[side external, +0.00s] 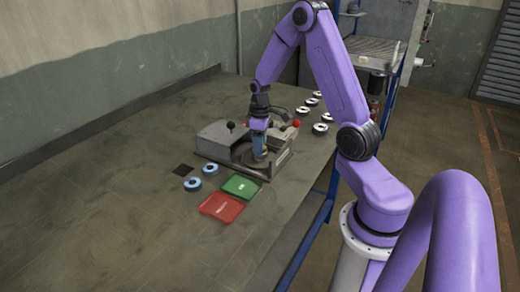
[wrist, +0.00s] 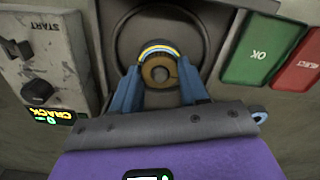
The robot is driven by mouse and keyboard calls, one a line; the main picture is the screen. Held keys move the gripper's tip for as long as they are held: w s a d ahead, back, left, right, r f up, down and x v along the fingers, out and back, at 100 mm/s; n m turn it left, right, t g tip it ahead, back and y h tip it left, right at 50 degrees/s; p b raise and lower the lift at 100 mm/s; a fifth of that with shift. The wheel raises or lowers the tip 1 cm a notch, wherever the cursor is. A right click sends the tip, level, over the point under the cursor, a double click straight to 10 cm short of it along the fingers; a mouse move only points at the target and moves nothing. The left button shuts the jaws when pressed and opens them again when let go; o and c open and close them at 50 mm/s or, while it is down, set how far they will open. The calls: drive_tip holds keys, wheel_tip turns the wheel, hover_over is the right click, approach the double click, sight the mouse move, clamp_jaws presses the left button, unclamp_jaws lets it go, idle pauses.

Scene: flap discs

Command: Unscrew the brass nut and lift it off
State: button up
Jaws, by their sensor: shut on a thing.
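The brass nut (wrist: 158,71) is a round brass-coloured piece with a paler centre, at the middle of a dark round recess in the machine (side external: 213,141). A blue and yellow disc edge (wrist: 160,47) shows just behind it in the wrist view. My gripper (wrist: 160,72) has its two blue fingers on either side of the nut and is shut on it. In the side view my gripper (side external: 259,155) points down into the machine's round recess and hides the nut. I cannot tell how far the nut sits on its thread.
A green OK tray (side external: 240,187) and a red reject tray (side external: 221,207) lie in front of the machine. Several pale discs (side external: 320,128) lie behind. A panel (wrist: 45,60) reads START, and its display (wrist: 62,116) reads CRACK.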

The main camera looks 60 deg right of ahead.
drive_tip(key=shift+n, duration=1.2)
drive_tip(key=n, duration=1.1)
drive_tip(key=shift+r, duration=0.1)
drive_tip(key=shift+r, duration=2.4)
